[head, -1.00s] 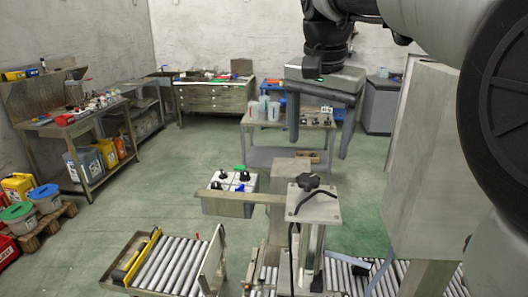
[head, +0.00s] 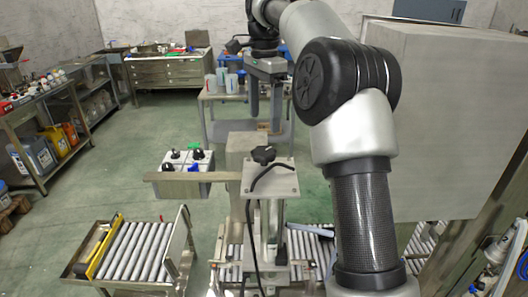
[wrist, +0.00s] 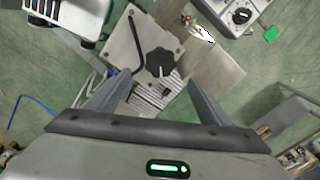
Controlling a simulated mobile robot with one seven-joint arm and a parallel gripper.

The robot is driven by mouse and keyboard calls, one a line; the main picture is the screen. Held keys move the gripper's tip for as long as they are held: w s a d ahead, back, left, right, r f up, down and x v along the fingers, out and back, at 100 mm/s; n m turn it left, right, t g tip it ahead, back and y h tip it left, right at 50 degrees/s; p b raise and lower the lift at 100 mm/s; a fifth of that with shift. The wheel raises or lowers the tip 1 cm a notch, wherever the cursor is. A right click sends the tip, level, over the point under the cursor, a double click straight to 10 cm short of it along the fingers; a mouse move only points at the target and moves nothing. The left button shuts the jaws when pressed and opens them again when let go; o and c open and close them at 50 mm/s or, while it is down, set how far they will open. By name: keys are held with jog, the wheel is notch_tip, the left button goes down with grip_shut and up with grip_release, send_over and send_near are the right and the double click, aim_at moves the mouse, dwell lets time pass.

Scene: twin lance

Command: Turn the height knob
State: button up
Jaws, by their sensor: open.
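A black lobed knob (head: 264,154) sits on a square grey metal plate (head: 284,181) at the top of a post in the head view. In the wrist view the knob (wrist: 161,62) shows on the plate (wrist: 124,45), with a bent black rod or cable beside it. My gripper (head: 264,121) is open and empty, its fingers pointing down. In the head view it appears above and behind the knob, not touching it. In the wrist view the knob lies just ahead of the gap between my fingertips (wrist: 158,80).
A control box (head: 183,175) with several knobs and a blue and a green part is left of the plate, behind a flat bar (head: 188,177). Roller conveyors (head: 137,250) lie below. A large grey cabinet (head: 450,110) stands right of my arm. Open green floor lies left.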

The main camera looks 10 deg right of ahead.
aim_at(264, 151)
notch_tip(264, 151, down, 10)
jog(key=shift+f+b, duration=0.15)
jog(key=shift+b, duration=0.45)
jog(key=c, duration=1.1)
